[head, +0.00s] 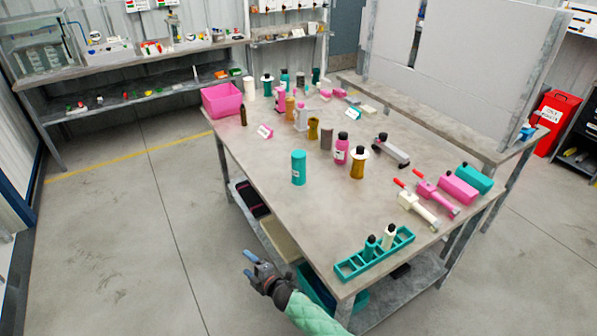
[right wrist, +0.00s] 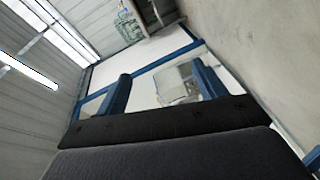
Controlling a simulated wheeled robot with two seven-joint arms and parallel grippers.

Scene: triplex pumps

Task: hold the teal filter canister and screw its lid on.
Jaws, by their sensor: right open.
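A teal cylinder with a small pale label, which looks like the filter canister (head: 298,168), stands upright near the left edge of the table. Its top looks teal and flat; I cannot tell a separate lid on it or pick out a loose one. My right gripper (head: 248,265) is off the table's near left side, over the floor, below and left of the canister and well apart from it. It is open and empty; its two blue fingers stand apart in the right wrist view (right wrist: 163,88). My left gripper is not in view.
The table (head: 250,160) carries several bottles and canisters behind the teal one. A pink bin (head: 222,99) stands at its far left corner. A teal rack (head: 375,253) with two bottles lies at the near edge. The tabletop between rack and canister is clear.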

